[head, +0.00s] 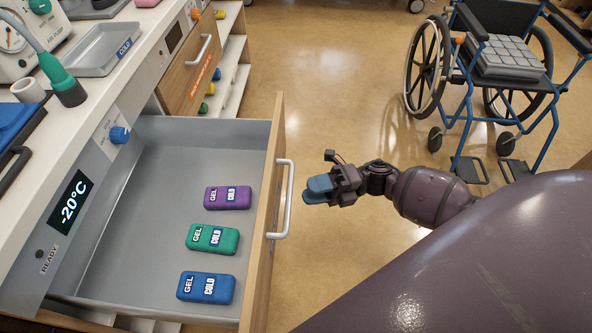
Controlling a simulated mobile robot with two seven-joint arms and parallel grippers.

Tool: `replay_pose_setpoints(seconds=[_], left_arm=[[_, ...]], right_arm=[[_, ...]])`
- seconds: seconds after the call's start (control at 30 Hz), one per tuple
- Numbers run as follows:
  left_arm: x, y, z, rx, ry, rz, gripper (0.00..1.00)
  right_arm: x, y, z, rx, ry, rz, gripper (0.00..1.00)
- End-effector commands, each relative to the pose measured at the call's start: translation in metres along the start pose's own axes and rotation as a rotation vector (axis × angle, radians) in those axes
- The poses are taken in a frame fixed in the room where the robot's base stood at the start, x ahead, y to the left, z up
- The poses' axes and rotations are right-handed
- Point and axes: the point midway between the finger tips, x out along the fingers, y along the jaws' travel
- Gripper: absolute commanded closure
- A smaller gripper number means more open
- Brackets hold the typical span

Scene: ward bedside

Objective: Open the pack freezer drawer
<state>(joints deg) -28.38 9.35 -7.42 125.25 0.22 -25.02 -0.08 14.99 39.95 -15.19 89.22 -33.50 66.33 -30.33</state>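The pack freezer drawer (150,160) stands pulled far out of the cabinet, its grey inside showing. Its wooden front has a pale bar handle (284,200) on the outer face. Inside lie a purple gel pack (228,197), a green gel pack (212,238) and a blue gel pack (206,288). My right gripper (316,190), with blue finger pads, is to the right of the handle and apart from it. Its pads look close together, but I cannot tell whether they are shut. Nothing shows held in it. My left gripper is out of view.
The freezer panel display (70,202) reads -20°C, with a blue knob (120,135) nearby. Another drawer (190,65) further back is closed. A grey tray (98,50) is on the counter. A wheelchair (490,70) stands back right. Open floor lies between.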

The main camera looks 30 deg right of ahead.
Motion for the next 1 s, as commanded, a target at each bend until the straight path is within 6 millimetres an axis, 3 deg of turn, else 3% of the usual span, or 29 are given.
replay_pose_setpoints(seconds=[0.1,0.3,1.0], left_arm=[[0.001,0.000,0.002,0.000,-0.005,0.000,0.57],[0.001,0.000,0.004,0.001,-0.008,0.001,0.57],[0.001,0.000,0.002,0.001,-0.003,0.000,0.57]], right_arm=[[-0.021,-0.001,0.000,0.001,-0.002,-0.003,0.61],[-0.043,-0.001,0.000,0.001,-0.001,0.000,0.61],[-0.049,0.000,0.000,-0.001,-0.001,0.001,0.61]])
